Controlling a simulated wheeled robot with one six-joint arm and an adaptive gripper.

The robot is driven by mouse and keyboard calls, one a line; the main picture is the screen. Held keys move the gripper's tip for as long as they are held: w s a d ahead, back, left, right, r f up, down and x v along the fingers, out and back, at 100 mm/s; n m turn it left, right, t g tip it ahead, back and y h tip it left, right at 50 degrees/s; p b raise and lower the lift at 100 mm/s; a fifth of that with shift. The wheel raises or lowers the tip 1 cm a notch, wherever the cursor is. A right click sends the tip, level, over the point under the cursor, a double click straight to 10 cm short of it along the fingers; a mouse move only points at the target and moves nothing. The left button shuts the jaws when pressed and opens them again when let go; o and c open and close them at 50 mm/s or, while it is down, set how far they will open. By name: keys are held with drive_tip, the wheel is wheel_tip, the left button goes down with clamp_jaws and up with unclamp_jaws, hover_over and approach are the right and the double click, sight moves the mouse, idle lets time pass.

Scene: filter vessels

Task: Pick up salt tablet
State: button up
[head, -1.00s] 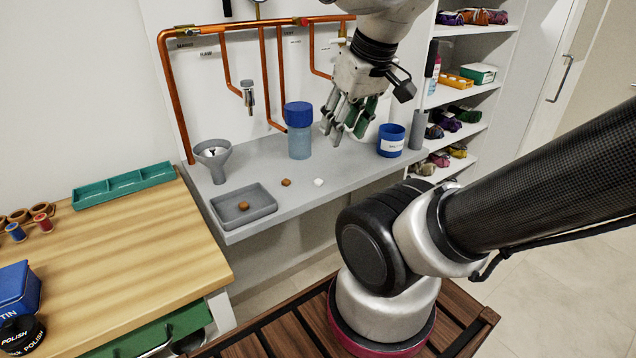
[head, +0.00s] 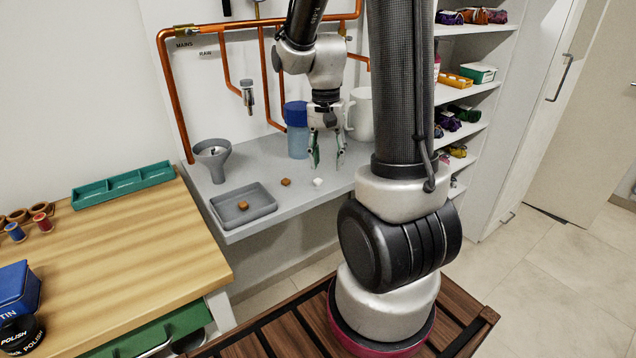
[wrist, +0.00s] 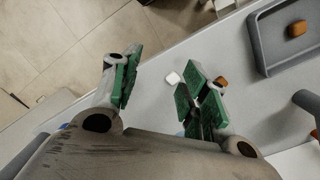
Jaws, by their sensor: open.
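The salt tablet, a small white block (head: 318,183), lies on the grey counter. It also shows in the wrist view (wrist: 172,78), between the two green-padded fingers in the picture and closer to the right one. My gripper (head: 327,162) is open and empty, pointing down above the counter just behind and above the white tablet. A gap shows between gripper and tablet; the exact height is hard to tell. A brown tablet (head: 285,182) lies on the counter to the left of the white one. In the wrist view this brown tablet (wrist: 221,81) is beside the right finger.
A grey tray (head: 268,205) with another brown tablet (head: 243,205) sits at the counter's front left. A grey funnel (head: 213,160) stands behind the tray. A blue-capped container (head: 297,140) stands just left of my gripper. A white cylinder (head: 361,115) stands behind. Copper pipes run along the wall.

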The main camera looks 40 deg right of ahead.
sight(319, 179)
drive_tip(key=w+m, duration=0.3)
drive_tip(key=shift+w+d+f+t, duration=0.1)
drive_tip(key=shift+w+d+t, duration=0.15)
drive_tip(key=shift+d+t, duration=0.15)
drive_tip(key=shift+w+m, duration=0.4)
drive_tip(key=shift+m, duration=0.8)
drive_tip(key=shift+f, duration=0.25)
drive_tip(key=f, duration=0.7)
drive_tip(key=shift+a+f, duration=0.1)
drive_tip(key=shift+a, duration=0.1)
drive_tip(key=c, duration=0.8)
